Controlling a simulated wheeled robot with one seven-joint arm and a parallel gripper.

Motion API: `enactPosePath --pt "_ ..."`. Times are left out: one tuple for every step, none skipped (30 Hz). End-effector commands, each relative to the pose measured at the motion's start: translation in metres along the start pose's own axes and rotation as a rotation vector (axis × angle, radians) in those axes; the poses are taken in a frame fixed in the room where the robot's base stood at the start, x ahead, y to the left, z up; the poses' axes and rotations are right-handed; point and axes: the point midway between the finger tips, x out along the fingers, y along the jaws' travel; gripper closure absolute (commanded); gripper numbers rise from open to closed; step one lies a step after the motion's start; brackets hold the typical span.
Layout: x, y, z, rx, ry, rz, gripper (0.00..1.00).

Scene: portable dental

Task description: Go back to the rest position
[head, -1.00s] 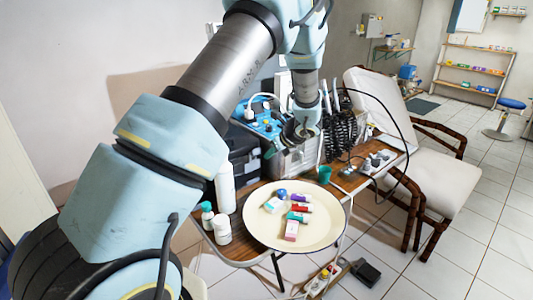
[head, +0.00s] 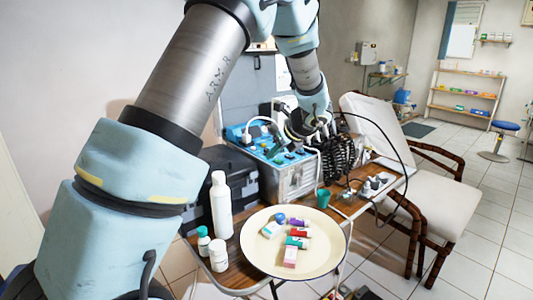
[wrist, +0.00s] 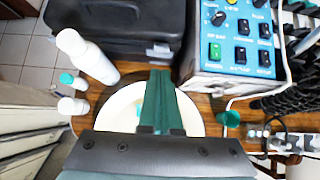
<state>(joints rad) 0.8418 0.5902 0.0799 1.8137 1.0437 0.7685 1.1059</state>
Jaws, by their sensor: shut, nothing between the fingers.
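My gripper (wrist: 160,78) shows in the wrist view with its green fingers together and nothing between them. The fingers overlap the cream plate (wrist: 115,110) in that picture, but they are above it. In the head view my arm reaches from the lower left over the top, and its wrist hangs near the blue-topped equipment case (head: 295,181). The fingers are small and hard to make out there. The plate (head: 262,262) sits on the wooden table with several small boxes and tubes on it, clear of my gripper.
A white bottle (head: 221,205) and two smaller containers stand left of the plate. A black case (head: 232,165) stands behind them. A green cup (head: 323,198), dark coiled hoses (head: 340,150) and cables are to the right. A cushioned chair (head: 445,205) stands beyond.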

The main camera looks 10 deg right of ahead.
Motion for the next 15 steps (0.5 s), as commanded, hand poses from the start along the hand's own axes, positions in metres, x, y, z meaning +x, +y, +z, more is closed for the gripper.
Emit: enactPosePath --pt "0.002 0.008 0.003 -0.035 0.012 0.011 1.00" --pt "0.003 0.015 0.004 -0.068 0.025 0.019 1.00" --pt "0.006 0.029 0.006 -0.134 0.050 0.038 1.00" --pt "0.008 0.042 0.007 -0.199 0.074 0.055 1.00" --pt "0.011 0.058 0.009 -0.280 0.101 0.079 1.00" --pt "0.013 0.082 0.009 -0.409 0.142 0.115 1.00" --pt "0.014 0.103 0.009 -0.525 0.174 0.149 1.00" --pt "0.014 0.125 0.008 -0.651 0.207 0.185 1.00" --pt "0.013 0.155 0.005 -0.834 0.248 0.240 1.00" --pt "0.011 0.176 0.001 -0.972 0.275 0.283 1.00" --pt "0.008 0.195 -0.003 -1.111 0.299 0.325 1.00" --pt "0.003 0.219 -0.008 -1.295 0.323 0.382 1.00" --pt "-0.001 0.236 -0.013 -1.430 0.336 0.425 1.00" --pt "-0.005 0.251 -0.017 -1.562 0.347 0.466 1.00" --pt "-0.011 0.269 -0.024 -1.727 0.354 0.519 1.00"
